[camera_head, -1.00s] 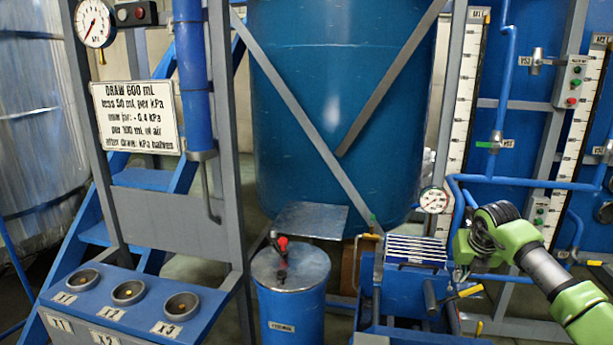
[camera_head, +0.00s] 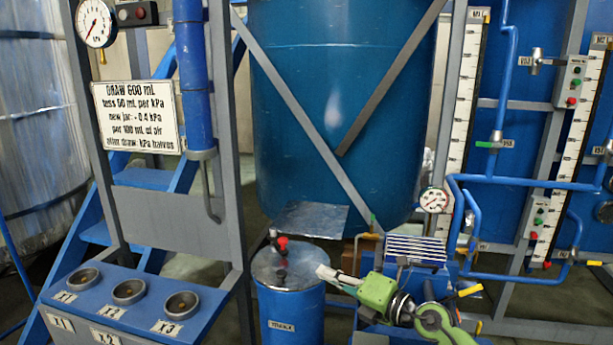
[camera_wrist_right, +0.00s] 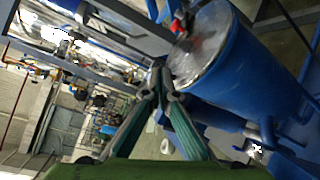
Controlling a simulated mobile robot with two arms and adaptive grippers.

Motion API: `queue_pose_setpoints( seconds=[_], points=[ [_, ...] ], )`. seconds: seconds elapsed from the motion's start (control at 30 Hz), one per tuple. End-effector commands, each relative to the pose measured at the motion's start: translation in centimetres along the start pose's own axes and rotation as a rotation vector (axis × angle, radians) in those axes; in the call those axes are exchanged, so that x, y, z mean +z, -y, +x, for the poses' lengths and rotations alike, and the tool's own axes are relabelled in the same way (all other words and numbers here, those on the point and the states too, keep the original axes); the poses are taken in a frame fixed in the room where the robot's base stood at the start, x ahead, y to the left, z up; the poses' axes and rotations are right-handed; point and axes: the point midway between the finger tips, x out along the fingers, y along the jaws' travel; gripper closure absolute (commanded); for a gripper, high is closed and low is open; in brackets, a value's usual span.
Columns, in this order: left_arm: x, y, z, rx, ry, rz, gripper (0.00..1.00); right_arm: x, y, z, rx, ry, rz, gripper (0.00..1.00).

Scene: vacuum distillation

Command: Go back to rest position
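My right arm's green wrist comes in from the lower right in the head view. My right gripper (camera_head: 325,273) points left, its pale tip in front of the right side of the blue lidded drum (camera_head: 292,310). In the right wrist view its two fingers run together and meet at the tips (camera_wrist_right: 160,76). Nothing shows between them. The drum also shows there (camera_wrist_right: 240,85), at the upper right beyond the fingers; whether the gripper touches it I cannot tell. My left gripper is not in view.
A panel with three round sockets (camera_head: 129,291) stands at the lower left below a sign (camera_head: 138,117). A white-slatted rack (camera_head: 416,249) is just behind my right wrist. A large blue tank (camera_head: 340,120), pipes and gauge (camera_head: 433,200) stand behind.

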Motion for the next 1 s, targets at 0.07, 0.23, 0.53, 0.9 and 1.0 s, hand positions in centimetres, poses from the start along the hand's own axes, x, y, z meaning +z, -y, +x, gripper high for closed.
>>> queue_pose_setpoints(
  seconds=[0.07, 0.23, 0.53, 0.9, 1.0],
  points=[
    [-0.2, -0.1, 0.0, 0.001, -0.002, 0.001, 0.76, -0.4, -2.8, -1.2, 0.147, 0.137, 0.187, 1.00],
    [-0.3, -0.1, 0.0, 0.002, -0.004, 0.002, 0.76, 2.0, -2.7, -7.3, 0.303, 0.492, 0.626, 1.00],
    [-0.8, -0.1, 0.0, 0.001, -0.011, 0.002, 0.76, -3.6, 11.4, -21.8, 0.071, 1.076, 1.390, 1.00],
    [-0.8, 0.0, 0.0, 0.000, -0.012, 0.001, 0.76, -20.9, 17.8, -33.0, -0.483, 1.341, 1.895, 1.00],
    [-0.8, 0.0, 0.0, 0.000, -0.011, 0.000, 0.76, -24.1, 17.6, -34.7, -0.597, 1.357, 1.960, 1.00]
  ],
)
